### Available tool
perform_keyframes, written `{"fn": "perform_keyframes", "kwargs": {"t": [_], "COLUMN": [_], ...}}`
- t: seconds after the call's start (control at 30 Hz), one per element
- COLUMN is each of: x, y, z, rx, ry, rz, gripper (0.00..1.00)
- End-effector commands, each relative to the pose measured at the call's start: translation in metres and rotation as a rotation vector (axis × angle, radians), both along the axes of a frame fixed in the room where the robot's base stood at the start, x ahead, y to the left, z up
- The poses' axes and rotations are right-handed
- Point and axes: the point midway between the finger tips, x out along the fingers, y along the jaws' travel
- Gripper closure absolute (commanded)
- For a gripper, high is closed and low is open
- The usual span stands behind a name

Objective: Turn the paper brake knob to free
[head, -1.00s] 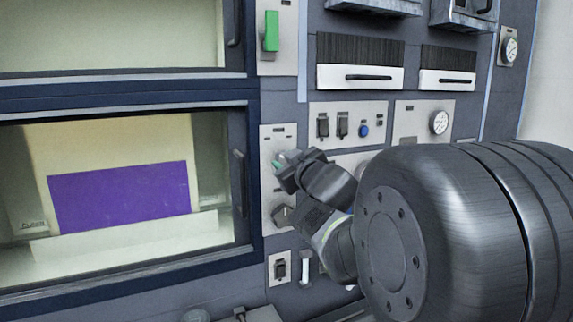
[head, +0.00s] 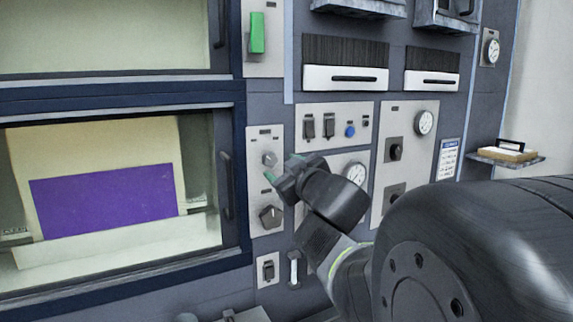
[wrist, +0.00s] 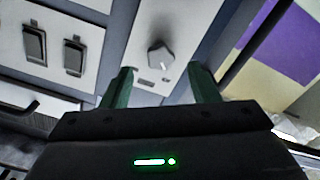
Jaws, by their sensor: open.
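A narrow light panel right of the lower window carries two knobs. My gripper (head: 281,167), with green fingers, is just right of and below the upper knob, in front of the panel. In the wrist view, my gripper (wrist: 161,80) is open and empty.
The window's handle (head: 226,185) stands out left of the knobs. A panel of black switches (head: 318,126) with a blue button is at the right. A gauge (head: 354,173) sits behind my arm. A toggle (head: 268,268) is below.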

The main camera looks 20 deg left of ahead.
Motion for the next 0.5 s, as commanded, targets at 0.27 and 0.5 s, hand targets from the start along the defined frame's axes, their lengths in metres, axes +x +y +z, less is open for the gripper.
{"fn": "perform_keyframes", "kwargs": {"t": [0.27, 0.5], "x": [-0.037, -0.051], "y": [-0.045, -0.06], "z": [0.001, 0.001], "rx": [0.0, 0.0], "ry": [-0.001, 0.0], "rz": [-0.003, -0.001], "gripper": [0.45, 0.45]}}
